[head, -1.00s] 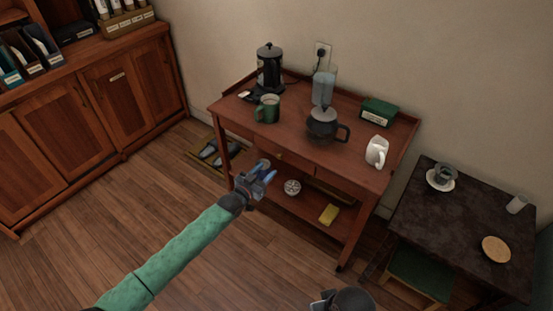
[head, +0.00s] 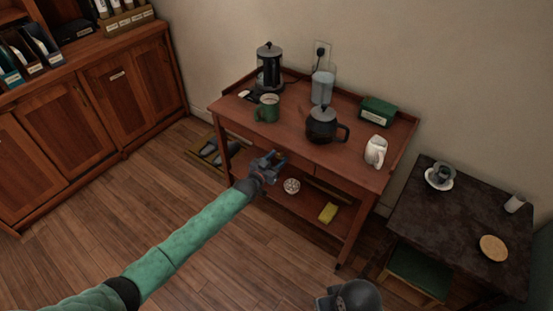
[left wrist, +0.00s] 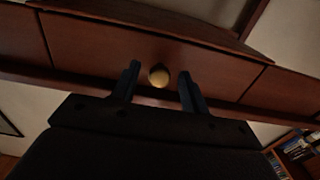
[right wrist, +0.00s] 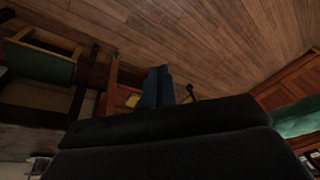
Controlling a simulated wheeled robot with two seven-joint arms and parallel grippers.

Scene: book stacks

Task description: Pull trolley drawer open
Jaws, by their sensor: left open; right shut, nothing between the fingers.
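The wooden trolley (head: 347,172) stands against the wall. Its drawer front (left wrist: 85,42) looks flush with the frame around it, with a round brass knob (left wrist: 159,75) in the middle. My left gripper (head: 279,157) is open in front of the drawer and hides the knob in the head view. In the left wrist view, the knob shows between the two open fingers (left wrist: 159,88), with a gap on either side. My right gripper (right wrist: 158,87) is shut and empty, away from the trolley; part of the right arm's end shows at the bottom of the head view.
A yellow sponge (head: 328,212) lies on the lower shelf. A dark table (head: 455,215) is at right.

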